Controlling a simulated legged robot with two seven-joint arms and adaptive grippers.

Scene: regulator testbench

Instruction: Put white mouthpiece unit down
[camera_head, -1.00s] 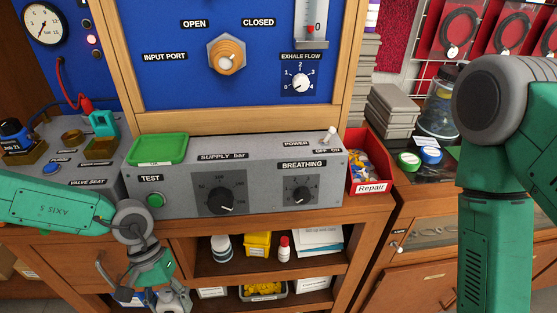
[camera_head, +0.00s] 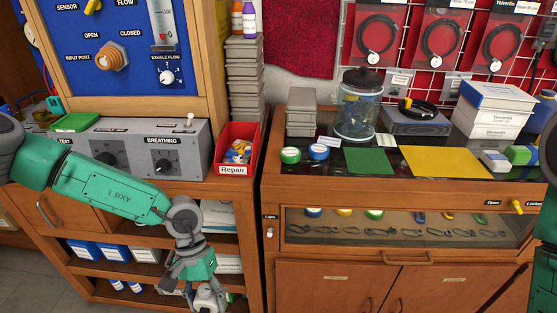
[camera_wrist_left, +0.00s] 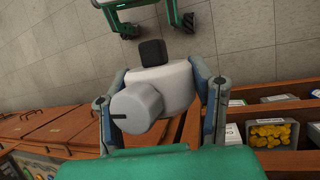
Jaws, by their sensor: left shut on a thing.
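My left gripper (camera_head: 204,287) is low in front of the bench shelves at the bottom of the head view. It is shut on the white mouthpiece unit (camera_wrist_left: 164,88). In the left wrist view the unit sits between the two fingers, with a round grey-white knob (camera_wrist_left: 137,106) facing the camera and a black block (camera_wrist_left: 151,53) on its far side. In the head view only a small pale part of the unit (camera_head: 206,300) shows, below the fingers. My right gripper is out of view.
A glass-topped cabinet at right bears a green mat (camera_head: 368,161), a yellow mat (camera_head: 447,162), a jar (camera_head: 357,112), white boxes (camera_head: 494,110) and grey boxes (camera_head: 302,115). A red Repair bin (camera_head: 236,150) stands on the bench beside the grey test box (camera_head: 190,153).

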